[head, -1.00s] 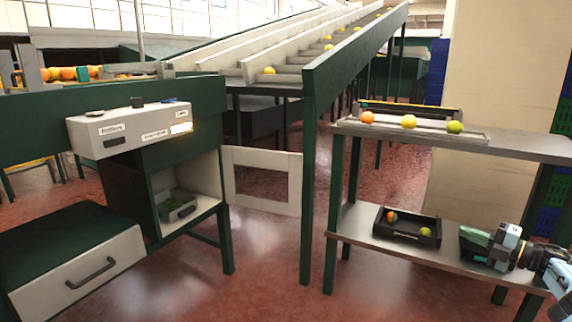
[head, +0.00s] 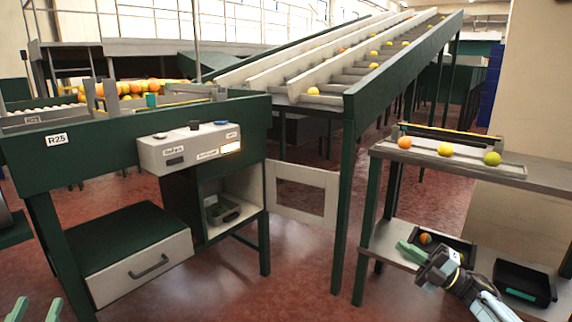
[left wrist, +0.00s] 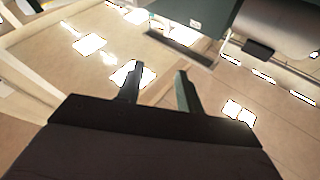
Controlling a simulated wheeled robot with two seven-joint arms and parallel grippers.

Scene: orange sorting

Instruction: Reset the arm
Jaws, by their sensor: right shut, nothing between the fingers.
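My left gripper (head: 36,306) shows at the bottom left corner of the head view, its two green fingertips apart with nothing between them. In the left wrist view the same gripper (left wrist: 157,82) is open and empty, with the ceiling or walls blurred behind it. My right gripper (head: 404,249) is at the right in the head view, shut and empty. It is in front of the lower shelf and partly covers a black tray (head: 462,245) that holds an orange fruit (head: 425,239).
A second black tray (head: 524,283) stands on the lower shelf to the right. The upper shelf (head: 545,174) holds an orange, a yellow and a green fruit. A sloping conveyor (head: 400,60) rises behind. A green cabinet with a drawer (head: 145,268) stands at left; the red floor between is clear.

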